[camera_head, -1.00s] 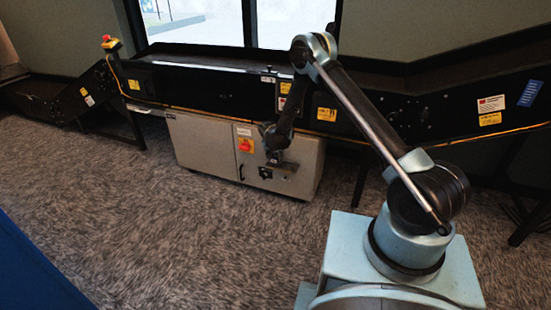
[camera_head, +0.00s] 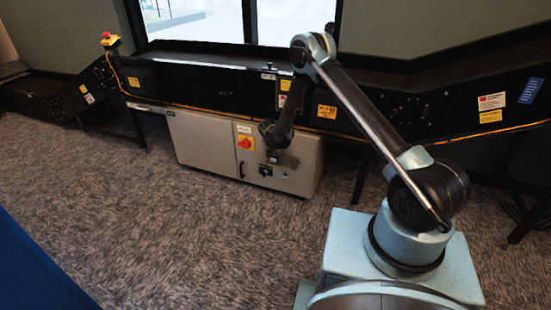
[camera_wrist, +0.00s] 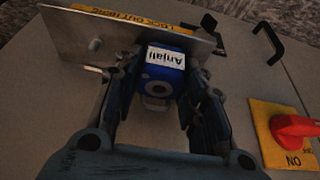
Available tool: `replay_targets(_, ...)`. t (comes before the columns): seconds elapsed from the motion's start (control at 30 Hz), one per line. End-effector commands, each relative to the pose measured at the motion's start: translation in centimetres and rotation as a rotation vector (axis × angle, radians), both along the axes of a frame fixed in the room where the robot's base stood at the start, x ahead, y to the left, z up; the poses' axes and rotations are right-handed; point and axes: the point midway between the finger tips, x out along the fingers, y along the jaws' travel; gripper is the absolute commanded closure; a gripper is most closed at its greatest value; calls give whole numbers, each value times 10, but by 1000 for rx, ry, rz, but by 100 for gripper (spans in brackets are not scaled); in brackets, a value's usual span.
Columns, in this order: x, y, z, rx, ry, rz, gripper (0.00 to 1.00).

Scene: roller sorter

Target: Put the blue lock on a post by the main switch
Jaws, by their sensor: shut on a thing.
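The blue lock (camera_wrist: 160,82), with a white name label reading "Anjali", is between the fingers of my gripper (camera_wrist: 166,74) in the wrist view. My gripper is shut on it. The lock is close to the edge of a metal plate (camera_wrist: 70,32) marked as a lock-out place. A short post (camera_wrist: 95,45) stands on the plate, left of the lock and clear of it. Whether the lock touches the plate or another post is hidden. The red main switch (camera_wrist: 294,126) is on a yellow square, right of my gripper. It also shows in the head view (camera_head: 244,142), left of my gripper (camera_head: 284,160).
The grey cabinet (camera_head: 205,150) carries the switch and stands beneath the black conveyor (camera_head: 200,88). A black handle (camera_wrist: 268,40) sticks out of the cabinet face. A red emergency button (camera_head: 109,38) is at the far left. The carpet in front is clear.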

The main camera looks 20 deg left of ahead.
Motion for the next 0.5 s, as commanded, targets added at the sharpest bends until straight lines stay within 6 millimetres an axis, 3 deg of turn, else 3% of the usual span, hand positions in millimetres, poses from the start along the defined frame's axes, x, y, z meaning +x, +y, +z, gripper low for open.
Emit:
replay_targets(0.37,0,0,-1,0,0,0,94)
replay_targets(0.4,0,0,-2,0,0,0,53)
replay_targets(0.47,0,0,-1,0,0,0,40)
replay_targets(0.5,0,0,-1,0,0,0,39)
